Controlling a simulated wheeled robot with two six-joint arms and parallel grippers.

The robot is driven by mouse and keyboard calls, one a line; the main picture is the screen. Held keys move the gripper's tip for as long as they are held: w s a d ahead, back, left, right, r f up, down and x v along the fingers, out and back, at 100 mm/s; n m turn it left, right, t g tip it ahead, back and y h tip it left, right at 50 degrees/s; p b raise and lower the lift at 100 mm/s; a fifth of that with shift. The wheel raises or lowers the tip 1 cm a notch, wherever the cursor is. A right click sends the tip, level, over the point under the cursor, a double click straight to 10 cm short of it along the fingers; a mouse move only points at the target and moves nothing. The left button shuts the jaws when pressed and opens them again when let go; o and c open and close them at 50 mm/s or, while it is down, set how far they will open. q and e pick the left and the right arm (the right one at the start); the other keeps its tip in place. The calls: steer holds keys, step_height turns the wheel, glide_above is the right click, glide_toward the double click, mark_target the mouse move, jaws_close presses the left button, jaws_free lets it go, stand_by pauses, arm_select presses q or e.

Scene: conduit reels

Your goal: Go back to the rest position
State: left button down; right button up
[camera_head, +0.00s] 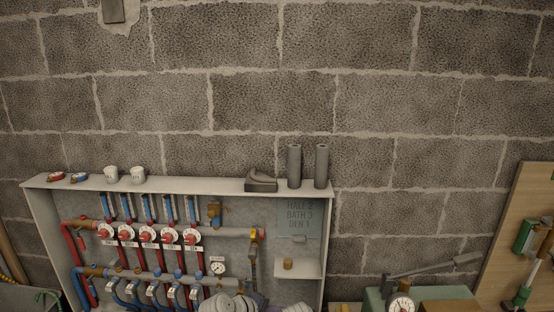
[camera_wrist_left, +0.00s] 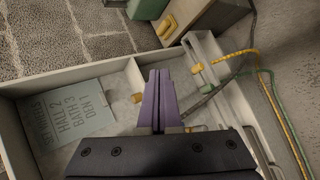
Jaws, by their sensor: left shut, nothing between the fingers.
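My left gripper (camera_wrist_left: 159,75) shows in the left wrist view with its two purple fingers pressed together and nothing between them. It points into the white-framed manifold cabinet (camera_wrist_left: 55,82), above its small side shelf area. In the head view the same cabinet (camera_head: 215,189) stands against the block wall. I cannot make out either gripper there. My right gripper is not in view.
A label sign (camera_head: 298,218) hangs inside the cabinet; it also shows in the left wrist view (camera_wrist_left: 72,122). Yellow cable (camera_wrist_left: 285,125) runs at the right.

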arm_select(q)
steer(key=s+a+f+m+g+y, duration=0.3)
steer(key=s+f+m+g+y, duration=0.15)
steer(key=s+m, duration=0.25)
steer(key=s+a+f+m+g+y, duration=0.3)
steer(key=s+m+y, duration=0.2)
steer(key=s+m, duration=0.2)
step_height(320, 180, up, 15)
steer(key=p, duration=1.5)
steer(key=shift+d+r+h+p, duration=0.15)
steer(key=shift+d+h+p, duration=0.05)
steer(key=shift+h+p, duration=0.2)
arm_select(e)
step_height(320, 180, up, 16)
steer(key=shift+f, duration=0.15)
arm_select(q)
steer(key=shift+t, duration=0.25)
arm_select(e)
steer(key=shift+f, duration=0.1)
